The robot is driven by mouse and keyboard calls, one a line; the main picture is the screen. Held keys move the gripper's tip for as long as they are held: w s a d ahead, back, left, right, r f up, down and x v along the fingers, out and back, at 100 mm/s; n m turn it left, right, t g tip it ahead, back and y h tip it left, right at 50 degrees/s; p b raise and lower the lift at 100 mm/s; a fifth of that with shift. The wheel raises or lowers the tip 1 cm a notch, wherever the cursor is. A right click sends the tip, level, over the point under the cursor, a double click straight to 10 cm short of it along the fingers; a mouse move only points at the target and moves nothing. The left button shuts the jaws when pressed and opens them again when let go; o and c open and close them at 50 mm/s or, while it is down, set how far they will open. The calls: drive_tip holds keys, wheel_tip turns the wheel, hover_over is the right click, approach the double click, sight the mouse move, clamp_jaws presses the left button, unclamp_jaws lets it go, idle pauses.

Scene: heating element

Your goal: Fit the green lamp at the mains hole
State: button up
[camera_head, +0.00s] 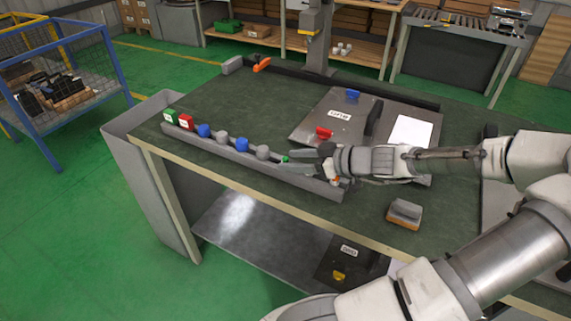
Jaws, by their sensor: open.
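A small green piece (284,158), which looks like the green lamp, is at the right part of the long grey tray along the table's near edge. My gripper (288,161) points left over the tray, its fingers open around or just beside the green piece. I cannot tell whether they touch it. A dark panel (308,124) with a white label lies flat behind the gripper, with a red clamp and a blue clamp at its edges. I cannot make out the mains hole; my arm hides part of the panel.
The grey tray (224,153) also holds green and red blocks (178,120) and several blue and grey knobs. A brush-like block (404,213) lies at the right front. An orange-handled tool (262,65) lies at the back. The table's left part is clear.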

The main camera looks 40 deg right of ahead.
drive_tip(key=shift+c, duration=0.2)
clamp_jaws()
drive_tip(key=shift+r, duration=0.1)
wheel_tip(320, 180, up, 4)
drive_tip(key=shift+f+p, duration=0.1)
drive_tip(key=shift+p, duration=0.55)
drive_tip(key=w+d+r+p, duration=0.1)
drive_tip(key=w+d+r, duration=0.5)
drive_tip(key=w, duration=0.3)
drive_tip(key=shift+w+r, duration=0.3)
drive_tip(key=shift+r, duration=0.2)
